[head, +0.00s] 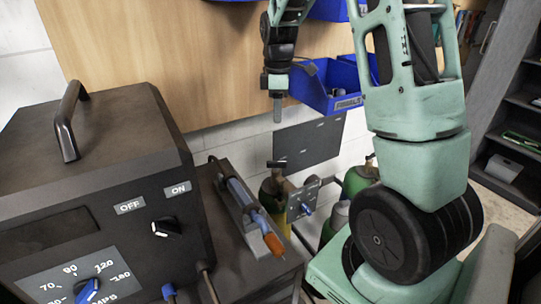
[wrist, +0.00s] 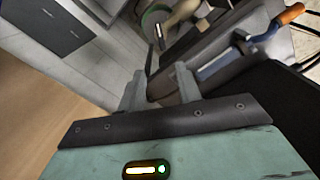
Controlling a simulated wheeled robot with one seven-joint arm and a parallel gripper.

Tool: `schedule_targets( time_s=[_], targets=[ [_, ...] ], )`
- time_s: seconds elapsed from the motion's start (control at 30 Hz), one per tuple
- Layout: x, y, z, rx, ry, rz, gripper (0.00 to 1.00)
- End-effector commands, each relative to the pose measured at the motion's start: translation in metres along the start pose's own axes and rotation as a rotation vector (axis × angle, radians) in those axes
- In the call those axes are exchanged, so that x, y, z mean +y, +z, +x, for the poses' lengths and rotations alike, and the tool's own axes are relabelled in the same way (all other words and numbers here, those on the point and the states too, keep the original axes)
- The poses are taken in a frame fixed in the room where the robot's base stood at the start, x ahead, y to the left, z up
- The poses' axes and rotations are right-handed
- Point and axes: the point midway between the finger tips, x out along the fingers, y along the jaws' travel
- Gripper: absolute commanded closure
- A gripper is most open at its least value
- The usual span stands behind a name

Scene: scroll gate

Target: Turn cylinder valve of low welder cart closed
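The welder cart (head: 240,262) carries a dark welder box (head: 100,160) at left. Behind the cart stands a gas cylinder (head: 270,196) with a dark valve handle (head: 277,164) on top. In the wrist view, a brass-coloured valve part (wrist: 183,12) and a thin light-and-dark handle (wrist: 158,32) show near the top, beyond the fingers. My gripper (head: 277,108) points down above the cylinder, apart from the valve. In the wrist view my gripper (wrist: 160,88) has its two fingers spread with nothing between them. The valve's exact turn position cannot be told.
A torch with an orange end (head: 273,243) lies on the cart beside the cylinder. A bracket plate (head: 303,198) stands right of the valve. Other green cylinders (head: 357,180) stand farther right. Blue bins (head: 325,90) hang on the wall panel right of my gripper.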

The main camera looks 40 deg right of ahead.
Motion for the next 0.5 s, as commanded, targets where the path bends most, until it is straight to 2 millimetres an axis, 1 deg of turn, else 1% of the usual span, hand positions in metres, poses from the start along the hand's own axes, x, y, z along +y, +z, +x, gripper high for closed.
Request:
schedule_targets(
  time_s=[0.17, 0.5],
  targets=[
    [-0.002, 0.001, 0.027, -0.003, -0.006, 0.0, 0.66],
    [-0.002, 0.001, 0.098, -0.003, -0.007, 0.001, 0.66]
  ],
)
